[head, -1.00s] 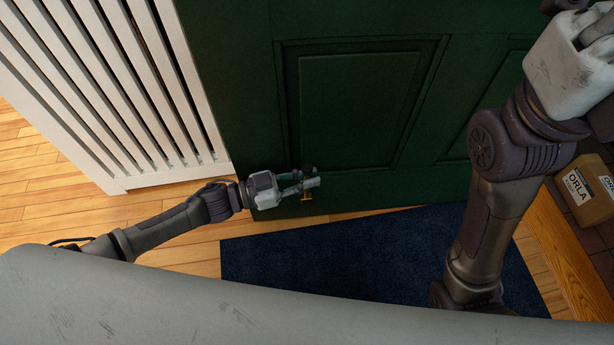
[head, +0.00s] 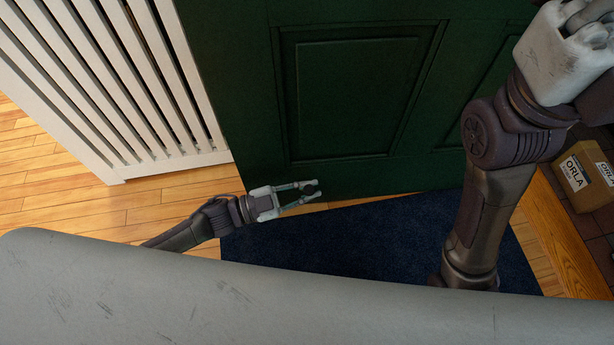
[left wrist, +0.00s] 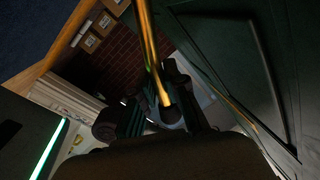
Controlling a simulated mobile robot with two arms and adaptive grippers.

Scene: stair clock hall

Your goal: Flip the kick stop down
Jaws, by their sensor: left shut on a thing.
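The kick stop (left wrist: 152,52) is a brass bar; in the left wrist view it runs from the top edge down between my fingers. My left gripper (head: 312,189) is at the lower part of the dark green door (head: 358,105), close to its bottom edge. It also shows in the left wrist view (left wrist: 165,112), shut on the bar's end. In the head view the kick stop cannot be made out behind the fingers. My right arm rises at the right; only its pale end shows at the top right, with no clear fingertips.
A white slatted radiator cover (head: 118,90) stands left of the door. A dark blue mat (head: 370,240) lies on the wooden floor below the door. A cardboard box (head: 583,177) sits beyond the wooden threshold at the right.

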